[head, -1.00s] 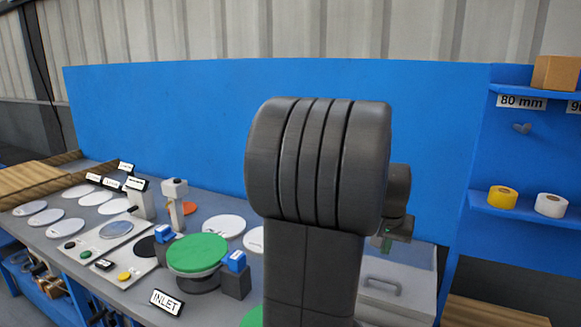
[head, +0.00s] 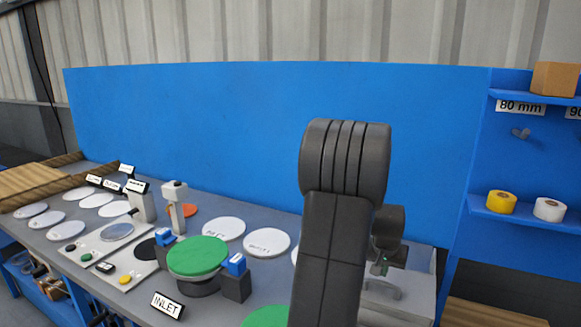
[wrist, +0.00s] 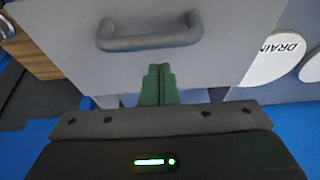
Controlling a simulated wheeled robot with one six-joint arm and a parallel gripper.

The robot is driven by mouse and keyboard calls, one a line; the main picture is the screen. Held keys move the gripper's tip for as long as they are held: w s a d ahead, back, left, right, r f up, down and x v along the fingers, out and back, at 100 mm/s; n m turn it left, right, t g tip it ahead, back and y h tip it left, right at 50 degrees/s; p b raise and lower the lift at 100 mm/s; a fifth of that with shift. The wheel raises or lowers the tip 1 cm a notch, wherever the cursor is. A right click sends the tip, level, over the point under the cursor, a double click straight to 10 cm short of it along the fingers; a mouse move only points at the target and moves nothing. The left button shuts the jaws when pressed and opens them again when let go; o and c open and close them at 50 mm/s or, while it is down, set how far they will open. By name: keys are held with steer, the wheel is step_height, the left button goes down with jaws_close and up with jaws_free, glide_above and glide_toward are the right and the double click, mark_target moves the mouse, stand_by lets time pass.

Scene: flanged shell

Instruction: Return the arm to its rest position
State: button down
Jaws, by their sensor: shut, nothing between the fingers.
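My arm (head: 334,240) stands in front of the bench in the head view, its elbow raised and hiding part of the bench behind it. My gripper (head: 379,268) shows small beyond the arm, above a grey panel with a handle. In the wrist view my gripper (wrist: 158,72) has its green fingers together, with nothing between them. The fingertips appear just below the dark handle (wrist: 150,37) in that picture. I cannot tell how much gap there is between them and the panel.
The grey bench (head: 130,275) holds a green-topped flange (head: 198,256), an INLET sign (head: 167,305) and several white discs. A blue back panel (head: 200,120) rises behind. Shelves with yellow tape (head: 502,201) stand right. A DRAIN disc (wrist: 276,53) shows in the wrist view.

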steer(key=w+d+p, duration=0.2)
steer(key=w+d, duration=0.2)
steer(key=w, duration=0.4)
steer(key=w+d+p, duration=0.2)
steer(key=w+d, duration=0.1)
steer(key=w, duration=0.4)
steer(key=d+b+v, duration=0.1)
steer(key=v, duration=0.9)
steer(key=shift+w+a+r, duration=0.2)
steer(key=shift+w+r, duration=0.1)
steer(key=shift+w, duration=0.1)
steer(key=shift+s, duration=0.1)
